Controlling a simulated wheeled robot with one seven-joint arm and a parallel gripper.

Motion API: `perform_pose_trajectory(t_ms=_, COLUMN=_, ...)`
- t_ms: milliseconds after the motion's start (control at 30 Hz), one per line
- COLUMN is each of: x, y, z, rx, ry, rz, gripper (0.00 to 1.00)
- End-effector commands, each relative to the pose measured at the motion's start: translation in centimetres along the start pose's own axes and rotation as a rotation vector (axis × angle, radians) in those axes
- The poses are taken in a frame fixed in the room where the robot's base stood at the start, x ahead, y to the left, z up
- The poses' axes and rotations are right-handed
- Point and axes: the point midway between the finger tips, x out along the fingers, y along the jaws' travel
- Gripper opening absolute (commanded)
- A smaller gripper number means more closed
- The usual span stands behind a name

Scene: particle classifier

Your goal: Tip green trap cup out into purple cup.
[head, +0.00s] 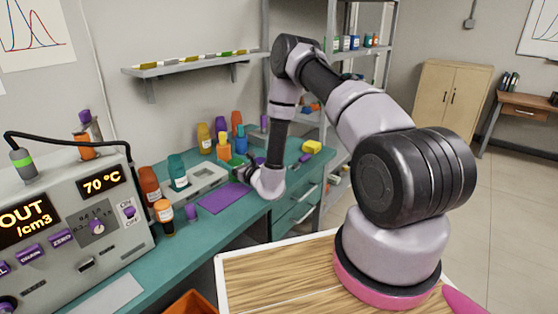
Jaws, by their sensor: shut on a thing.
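My gripper (246,170) is low over the teal bench, just beyond the purple mat. A small green thing (237,161), which looks like the green trap cup, is at its jaws. The jaws are small here and partly hidden by the wrist, but they are shut on it. The cup's tilt and contents are too small to make out. A small purple cup (191,212) stands upright on the bench to the left of the mat, apart from my gripper.
The purple mat (222,198) lies bare on the bench (172,246). A white holder (205,180), a teal bottle (178,171) and several coloured bottles stand behind and left. The grey instrument (60,215) fills the left. A yellow block (312,147) lies right of my arm.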

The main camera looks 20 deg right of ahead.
Motion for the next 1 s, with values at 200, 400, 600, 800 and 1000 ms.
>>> perform_pose_trajectory(t_ms=200, x=-0.3, y=0.7, z=-0.4, rx=0.000, ry=0.001, rz=0.002, gripper=0.16)
perform_pose_trajectory(t_ms=400, x=-0.2, y=0.6, z=-0.4, rx=0.001, ry=0.002, rz=0.002, gripper=0.16)
perform_pose_trajectory(t_ms=600, x=-0.2, y=0.2, z=-0.2, rx=0.039, ry=0.007, rz=0.000, gripper=0.16)
perform_pose_trajectory(t_ms=800, x=-0.1, y=-0.6, z=0.0, rx=0.124, ry=0.021, rz=0.000, gripper=0.16)
perform_pose_trajectory(t_ms=1000, x=0.1, y=-1.6, z=0.3, rx=0.223, ry=0.036, rz=-0.001, gripper=0.16)
